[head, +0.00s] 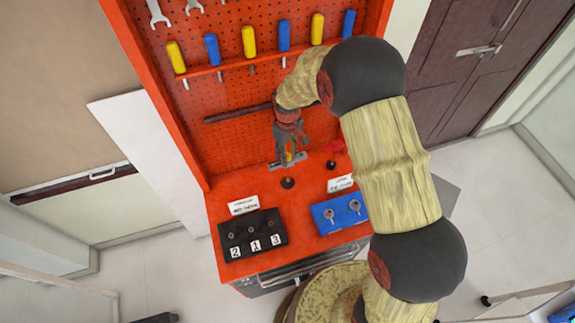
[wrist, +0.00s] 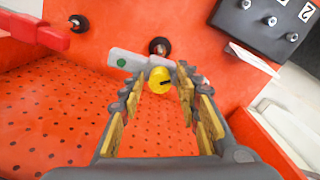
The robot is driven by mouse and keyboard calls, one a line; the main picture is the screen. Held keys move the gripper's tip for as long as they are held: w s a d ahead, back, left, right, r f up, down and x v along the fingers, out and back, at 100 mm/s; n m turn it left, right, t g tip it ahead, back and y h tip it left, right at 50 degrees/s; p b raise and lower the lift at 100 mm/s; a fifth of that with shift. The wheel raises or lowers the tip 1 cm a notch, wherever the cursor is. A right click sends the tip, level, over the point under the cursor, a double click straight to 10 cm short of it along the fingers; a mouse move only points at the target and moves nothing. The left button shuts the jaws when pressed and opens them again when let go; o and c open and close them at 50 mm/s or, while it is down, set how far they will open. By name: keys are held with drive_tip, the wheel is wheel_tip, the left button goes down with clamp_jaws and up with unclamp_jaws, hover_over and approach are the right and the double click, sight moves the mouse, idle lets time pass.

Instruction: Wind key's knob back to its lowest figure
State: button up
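A round yellow knob with a black mark (wrist: 159,80) sits by a grey plate with a green dot (wrist: 128,60) in the wrist view. My gripper (wrist: 160,82) is open, with its fingers either side of the knob and gaps showing between. In the head view my gripper (head: 290,150) is over the back of the red bench, and a bit of yellow (head: 289,157) shows under it by the grey plate (head: 287,162). I cannot read a figure at the knob or tell which thing is named key.
A black box (head: 268,248) with several small knobs and cards 2, 1, 3 stands at the bench's front left. A blue box (head: 325,226) with two keys is right of it. Two black posts (head: 287,183) (head: 330,164) and a red item (head: 335,146) are near my gripper. A pegboard (head: 225,110) rises behind.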

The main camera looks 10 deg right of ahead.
drive_tip(key=m, duration=0.5)
drive_tip(key=shift+m, duration=0.3)
drive_tip(key=m, duration=0.5)
drive_tip(key=shift+m, duration=0.3)
drive_tip(key=c, duration=0.4)
drive_tip(key=c, duration=0.3)
drive_tip(key=shift+b, duration=0.3)
drive_tip(key=shift+c, duration=0.2)
